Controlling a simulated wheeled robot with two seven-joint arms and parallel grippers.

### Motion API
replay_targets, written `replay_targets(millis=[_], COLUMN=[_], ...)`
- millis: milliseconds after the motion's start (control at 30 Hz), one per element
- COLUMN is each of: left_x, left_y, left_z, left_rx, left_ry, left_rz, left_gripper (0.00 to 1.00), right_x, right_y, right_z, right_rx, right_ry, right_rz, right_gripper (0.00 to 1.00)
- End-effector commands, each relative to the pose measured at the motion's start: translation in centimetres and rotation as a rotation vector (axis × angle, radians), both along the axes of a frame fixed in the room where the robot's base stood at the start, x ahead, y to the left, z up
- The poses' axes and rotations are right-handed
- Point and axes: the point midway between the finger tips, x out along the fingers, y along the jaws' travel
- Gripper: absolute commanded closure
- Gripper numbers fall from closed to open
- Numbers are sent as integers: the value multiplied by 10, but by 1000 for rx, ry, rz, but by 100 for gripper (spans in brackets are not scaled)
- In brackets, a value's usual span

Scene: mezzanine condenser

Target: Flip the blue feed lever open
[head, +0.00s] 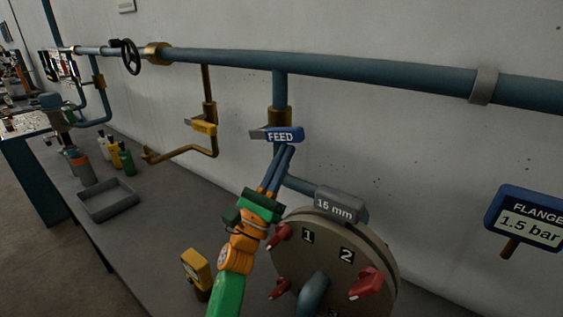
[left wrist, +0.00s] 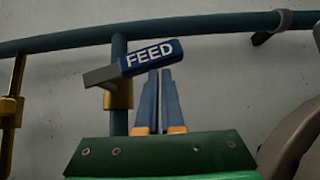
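The blue feed lever (head: 284,134) has a white FEED label and sits on a brass valve (head: 279,117) on a vertical teal pipe. Its blue grip points right, crosswise to that pipe, with a grey arm toward the left. It also shows in the left wrist view (left wrist: 151,57), tilted slightly up to the right. My left gripper (head: 285,150) has its fingers together, with nothing between them. Its tips (left wrist: 160,71) are just below the lever's blue grip; I cannot tell whether they touch it. My right gripper is out of view.
A round flange (head: 375,250) with red clamps and a 15 mm tag (head: 338,207) stands right of my left gripper. A yellow-handled valve (head: 204,127) is left of the lever. A grey tray (head: 108,200) and several bottles rest on the bench. A flange pressure sign (head: 528,222) is at right.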

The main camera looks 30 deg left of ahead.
Motion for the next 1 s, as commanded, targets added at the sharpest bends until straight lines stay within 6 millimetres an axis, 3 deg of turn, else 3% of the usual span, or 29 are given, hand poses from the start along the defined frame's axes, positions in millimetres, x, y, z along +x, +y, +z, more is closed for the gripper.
replay_targets(millis=[133,500,1000], left_x=[-3,-43,-47], left_y=[0,8,10], left_z=[-5,-50,-45], left_rx=[1,-2,-5], left_ry=[-2,1,3], left_rz=[-1,1,-13], left_gripper=[100,100,100], right_x=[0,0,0], right_y=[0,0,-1], right_z=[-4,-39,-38], right_rx=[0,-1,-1], right_ry=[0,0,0], right_rz=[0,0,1], right_gripper=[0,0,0])
